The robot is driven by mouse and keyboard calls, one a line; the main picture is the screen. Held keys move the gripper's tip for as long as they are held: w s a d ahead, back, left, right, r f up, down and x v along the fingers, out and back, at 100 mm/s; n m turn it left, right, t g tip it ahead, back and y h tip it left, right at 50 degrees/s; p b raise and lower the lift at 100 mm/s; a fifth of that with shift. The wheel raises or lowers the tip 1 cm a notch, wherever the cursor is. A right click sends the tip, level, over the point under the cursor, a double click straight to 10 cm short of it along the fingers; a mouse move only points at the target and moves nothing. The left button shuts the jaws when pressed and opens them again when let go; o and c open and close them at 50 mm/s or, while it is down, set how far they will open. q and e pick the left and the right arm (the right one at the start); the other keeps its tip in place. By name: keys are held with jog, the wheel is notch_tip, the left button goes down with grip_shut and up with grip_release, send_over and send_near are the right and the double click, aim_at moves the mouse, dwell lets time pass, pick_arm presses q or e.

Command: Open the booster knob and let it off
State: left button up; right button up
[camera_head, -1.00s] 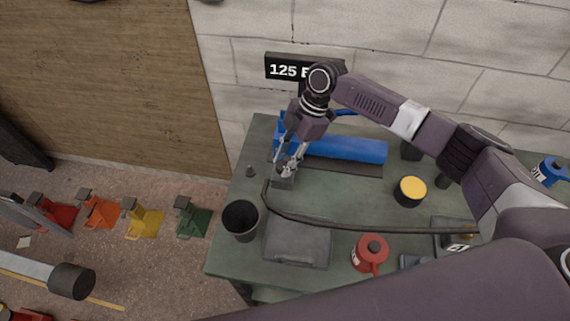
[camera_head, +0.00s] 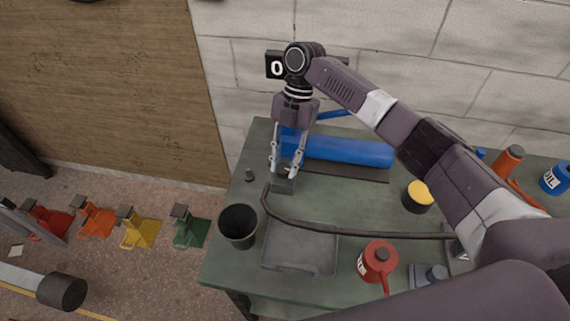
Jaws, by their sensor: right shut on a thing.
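The booster is a blue cylinder (camera_head: 350,151) lying on the green bench along the wall, with a small grey block (camera_head: 283,186) at its left end. My right gripper (camera_head: 286,170) reaches down over this block, fingers pointing down. It is shut on the small dark knob there, which the fingertips mostly hide. A black display (camera_head: 274,66) on the wall above shows a white 0; my arm covers the rest of it. My left gripper is not in view.
A black cup (camera_head: 238,226), a grey tray (camera_head: 300,248), a red oil can (camera_head: 377,262) and a yellow-topped tin (camera_head: 420,194) stand on the green bench (camera_head: 345,205). A dark hose (camera_head: 350,232) curves across it. Several coloured items lie on the floor at left.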

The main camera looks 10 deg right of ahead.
jog(key=shift+w+r, duration=0.1)
dwell(0.4)
jog(key=o, duration=1.2)
jog(key=shift+c, duration=0.2)
jog(key=v, duration=1.2)
jog(key=shift+a, duration=0.1)
